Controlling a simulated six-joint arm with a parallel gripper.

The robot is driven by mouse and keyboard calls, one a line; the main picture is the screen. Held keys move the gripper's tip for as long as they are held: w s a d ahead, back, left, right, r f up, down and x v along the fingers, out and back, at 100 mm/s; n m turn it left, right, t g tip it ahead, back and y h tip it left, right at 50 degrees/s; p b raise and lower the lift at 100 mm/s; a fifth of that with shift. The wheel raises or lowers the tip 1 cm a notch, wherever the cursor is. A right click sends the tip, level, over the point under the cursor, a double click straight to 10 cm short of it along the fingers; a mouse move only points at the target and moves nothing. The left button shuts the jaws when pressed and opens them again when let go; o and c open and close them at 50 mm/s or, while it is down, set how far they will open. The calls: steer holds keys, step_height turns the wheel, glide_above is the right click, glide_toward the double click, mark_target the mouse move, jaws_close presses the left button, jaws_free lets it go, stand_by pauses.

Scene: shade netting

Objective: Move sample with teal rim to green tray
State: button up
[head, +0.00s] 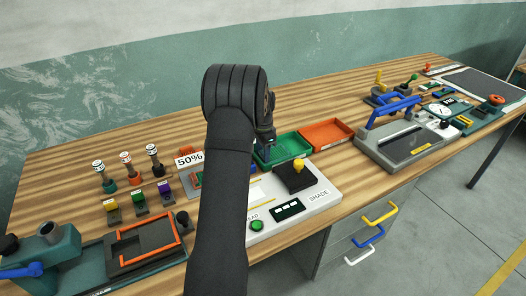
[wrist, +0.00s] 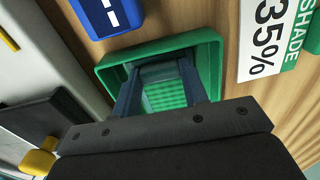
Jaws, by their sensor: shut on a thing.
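The green tray (head: 288,147) stands behind the white device on the bench, left of an orange tray. In the wrist view the green tray (wrist: 209,55) surrounds my fingertips. My gripper (wrist: 158,72) is shut on a sample (wrist: 165,96) with a green mesh face and a dull teal-grey rim. The sample is over or inside the green tray; I cannot tell whether it touches the floor. In the head view my gripper (head: 265,140) is at the tray's left end, partly hidden by my arm, and the sample cannot be made out there.
The orange tray (head: 328,134) adjoins on the right. A blue block (wrist: 105,14) and a "SHADE 35%" card (wrist: 268,38) lie near the green tray. The white device (head: 315,195) with a yellow knob (head: 298,165) is in front. Several capped posts stand at left.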

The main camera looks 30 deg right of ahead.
steer(key=o, duration=1)
steer(key=shift+f, duration=0.15)
steer(key=shift+c, duration=0.2)
step_height(320, 180, up, 12)
steer(key=shift+r, duration=0.2)
step_height(320, 180, down, 12)
steer(key=shift+f, duration=0.25)
steer(key=shift+r, duration=2.05)
